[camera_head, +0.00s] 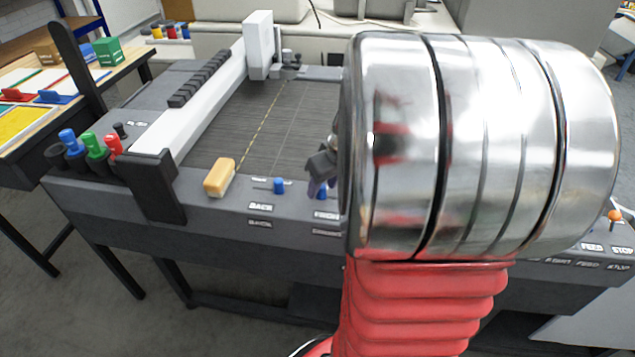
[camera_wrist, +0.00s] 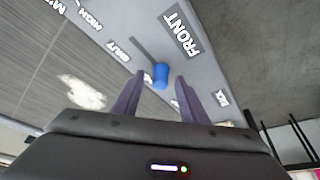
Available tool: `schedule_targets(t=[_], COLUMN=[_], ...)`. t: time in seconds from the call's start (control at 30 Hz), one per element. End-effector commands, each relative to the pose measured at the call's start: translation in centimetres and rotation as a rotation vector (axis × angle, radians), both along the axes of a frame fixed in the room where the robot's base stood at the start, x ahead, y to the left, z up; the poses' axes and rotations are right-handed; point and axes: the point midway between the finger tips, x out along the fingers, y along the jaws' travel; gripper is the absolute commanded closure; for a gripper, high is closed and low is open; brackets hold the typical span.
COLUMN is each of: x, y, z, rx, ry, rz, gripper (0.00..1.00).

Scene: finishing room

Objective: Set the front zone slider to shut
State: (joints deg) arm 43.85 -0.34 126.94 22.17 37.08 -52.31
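The front zone slider has a blue knob (camera_wrist: 160,76) at the lower-right end of a short dark slot, beside the white FRONT label (camera_wrist: 181,35). The word SHUT (camera_wrist: 116,50) is printed on the panel to the upper left of the knob. In the wrist view, my gripper (camera_wrist: 157,92) has its fingers apart, one on each side of and just short of the knob. I cannot tell whether either finger touches it. In the head view, my wrist and fingers partly cover the front knob (camera_head: 321,192).
The back slider's blue knob (camera_head: 279,186) stands close to the left of my fingers. A tan block with a pale base (camera_head: 219,178) sits farther left on the panel. Red, green and blue handles (camera_head: 92,145) stand at the left corner. An orange-topped lever (camera_head: 614,215) is far right.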

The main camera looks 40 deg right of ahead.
Motion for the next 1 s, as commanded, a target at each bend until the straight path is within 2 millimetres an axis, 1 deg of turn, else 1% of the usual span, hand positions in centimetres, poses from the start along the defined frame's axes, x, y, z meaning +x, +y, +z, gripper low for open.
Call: schedule_targets(t=[0.1, 0.67, 1.0], x=[0.01, 0.04, 0.05], y=[0.02, 0.05, 0.04], z=[0.03, 0.06, 0.07], rx=[0.000, -0.001, -0.001], ry=[0.000, 0.000, -0.001], rz=[0.001, 0.002, 0.002], gripper=[0.61, 1.00, 1.00])
